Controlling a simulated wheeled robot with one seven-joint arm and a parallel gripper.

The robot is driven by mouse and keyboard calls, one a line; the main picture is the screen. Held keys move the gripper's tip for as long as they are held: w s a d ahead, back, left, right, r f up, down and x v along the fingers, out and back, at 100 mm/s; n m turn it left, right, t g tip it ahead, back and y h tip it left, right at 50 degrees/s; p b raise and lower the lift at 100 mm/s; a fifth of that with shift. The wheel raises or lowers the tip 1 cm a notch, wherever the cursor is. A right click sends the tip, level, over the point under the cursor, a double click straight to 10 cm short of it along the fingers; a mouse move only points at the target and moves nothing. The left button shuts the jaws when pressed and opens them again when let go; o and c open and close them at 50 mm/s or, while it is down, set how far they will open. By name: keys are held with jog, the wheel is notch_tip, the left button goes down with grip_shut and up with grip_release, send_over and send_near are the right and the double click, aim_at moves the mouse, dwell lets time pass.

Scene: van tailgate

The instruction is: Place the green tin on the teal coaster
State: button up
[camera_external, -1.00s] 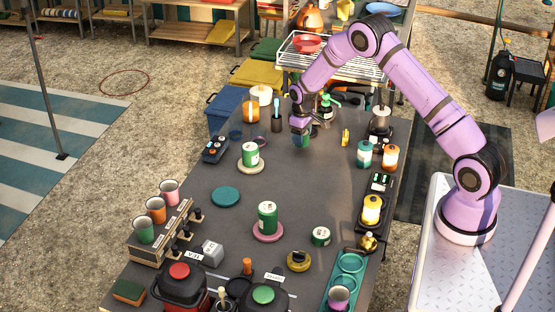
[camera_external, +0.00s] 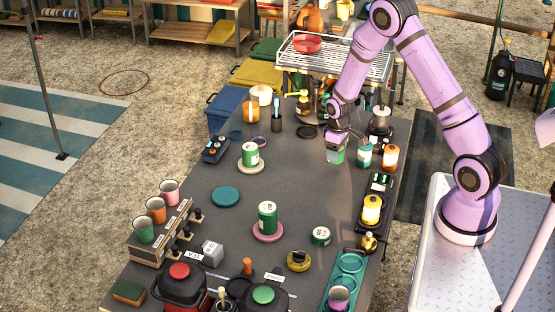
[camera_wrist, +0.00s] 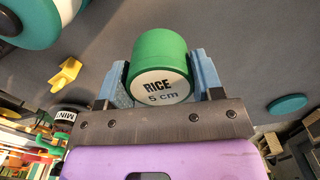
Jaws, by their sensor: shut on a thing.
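My gripper (camera_external: 337,146) is shut on a green tin (camera_external: 336,157) near the right side of the dark table. In the wrist view the tin (camera_wrist: 160,55) sits between the two blue fingers, its label reading "RICE 5 cm". How high it hangs above the table is hard to judge. The teal coaster (camera_external: 226,196) lies flat and empty left of the table's middle, to the left of and nearer the camera than my gripper. It also shows at the right of the wrist view (camera_wrist: 287,104).
Other green tins stand on a cream coaster (camera_external: 249,169) and a pink coaster (camera_external: 268,238); another (camera_external: 320,237) is near the front. The table between tin and teal coaster looks clear.

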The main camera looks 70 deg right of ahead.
jog(key=shift+n, duration=0.6)
jog(key=w+a, duration=0.1)
jog(key=w, duration=0.2)
jog(key=w+a, duration=0.1)
jog(key=w, duration=0.2)
jog(key=w+a+r, duration=0.1)
jog(key=w, duration=0.2)
jog(key=shift+a, duration=0.25)
jog(key=w+a+r+n, duration=0.1)
jog(key=w+a+r, duration=0.1)
jog(key=w+a, duration=0.6)
notch_tip(320, 180, up, 4)
jog(key=f+n, duration=0.1)
jog(key=n, duration=0.1)
send_over(225, 195)
jog(key=shift+s+f, duration=0.1)
jog(key=shift+f, duration=4.45)
jog(key=o, duration=1)
jog(key=shift+f, duration=0.1)
jog(key=shift+c, duration=0.2)
notch_tip(225, 195, up, 12)
jog(key=shift+r, duration=0.2)
